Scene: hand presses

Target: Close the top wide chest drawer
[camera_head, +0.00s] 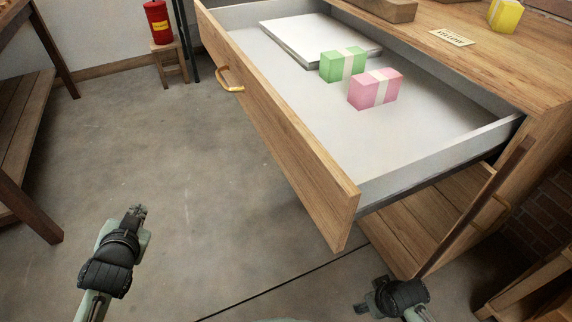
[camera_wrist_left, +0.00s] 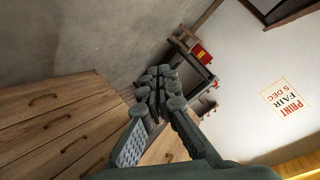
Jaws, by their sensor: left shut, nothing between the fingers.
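The top wide chest drawer (camera_head: 285,140) is pulled out, its wooden front facing left with a curved brass handle (camera_head: 230,80). Inside lie a pale flat stack (camera_head: 318,38), a green banded block (camera_head: 343,65) and a pink banded block (camera_head: 375,89). My left gripper (camera_head: 139,212) is over the floor left of the drawer front, apart from it. In the left wrist view its fingers (camera_wrist_left: 160,82) are together with nothing between them. My right gripper (camera_head: 362,308) is at the bottom edge, below the drawer's near corner; its fingers are too small to judge.
The wooden chest top (camera_head: 480,60) holds a yellow block (camera_head: 505,15) and a label card (camera_head: 451,38). A red can (camera_head: 158,22) stands on a stool (camera_head: 168,60) at the back. The floor left of the drawer is clear.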

